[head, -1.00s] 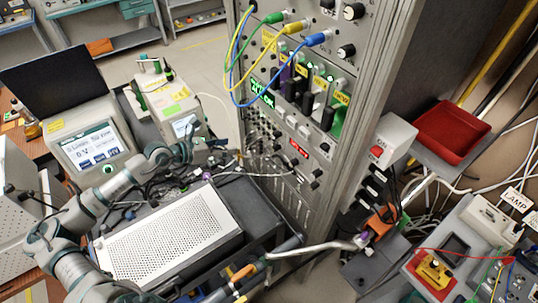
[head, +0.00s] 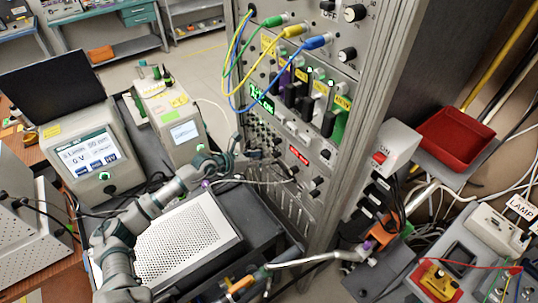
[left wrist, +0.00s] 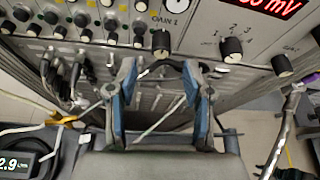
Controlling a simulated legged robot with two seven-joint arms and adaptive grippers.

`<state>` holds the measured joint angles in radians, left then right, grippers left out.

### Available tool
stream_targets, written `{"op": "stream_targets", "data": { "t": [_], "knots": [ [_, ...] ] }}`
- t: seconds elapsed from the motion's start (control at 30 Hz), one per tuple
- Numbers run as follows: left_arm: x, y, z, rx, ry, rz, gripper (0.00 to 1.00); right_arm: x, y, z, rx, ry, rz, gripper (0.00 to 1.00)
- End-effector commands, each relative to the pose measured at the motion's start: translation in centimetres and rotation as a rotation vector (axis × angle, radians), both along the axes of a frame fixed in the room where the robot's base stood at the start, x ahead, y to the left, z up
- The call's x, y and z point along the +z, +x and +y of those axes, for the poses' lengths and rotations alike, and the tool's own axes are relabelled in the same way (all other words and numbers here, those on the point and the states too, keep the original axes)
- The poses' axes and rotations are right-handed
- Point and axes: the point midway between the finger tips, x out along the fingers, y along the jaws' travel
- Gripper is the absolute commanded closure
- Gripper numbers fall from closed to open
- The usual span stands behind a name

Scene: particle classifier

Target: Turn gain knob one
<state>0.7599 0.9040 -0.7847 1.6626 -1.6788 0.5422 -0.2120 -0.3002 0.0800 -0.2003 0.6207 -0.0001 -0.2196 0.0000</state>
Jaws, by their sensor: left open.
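In the head view, my left gripper (head: 242,147) is at the lower front of the rack (head: 330,130), where small knobs are partly hidden. My right gripper is not seen.
Another selector knob (left wrist: 231,49) marked 1, 2, 3 sits to the right, below a red mV display (left wrist: 268,6). Small knobs and plugged cables crowd the panel's left side. A perforated metal box (head: 185,240) lies below my left arm.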

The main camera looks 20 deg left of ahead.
Motion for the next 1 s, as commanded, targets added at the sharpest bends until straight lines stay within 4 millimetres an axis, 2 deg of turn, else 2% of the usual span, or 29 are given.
{"op": "stream_targets", "data": {
  "t": [0.1,0.23,0.63,0.83,1.0],
  "knots": [
    [-0.7,1.5,-1.4,0.0,0.0,-0.001,0.49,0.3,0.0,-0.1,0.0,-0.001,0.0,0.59],
    [-1.3,2.6,-2.2,0.0,-0.001,-0.002,0.49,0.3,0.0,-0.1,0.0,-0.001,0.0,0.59],
    [-1.7,3.1,-2.7,0.001,0.001,-0.001,0.49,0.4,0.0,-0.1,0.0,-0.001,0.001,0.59],
    [-1.7,3.1,-2.6,0.001,0.0,-0.002,0.99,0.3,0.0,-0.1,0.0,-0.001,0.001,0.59],
    [-1.7,3.1,-2.6,0.002,0.0,-0.001,1.0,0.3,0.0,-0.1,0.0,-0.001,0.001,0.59]
  ]
}}
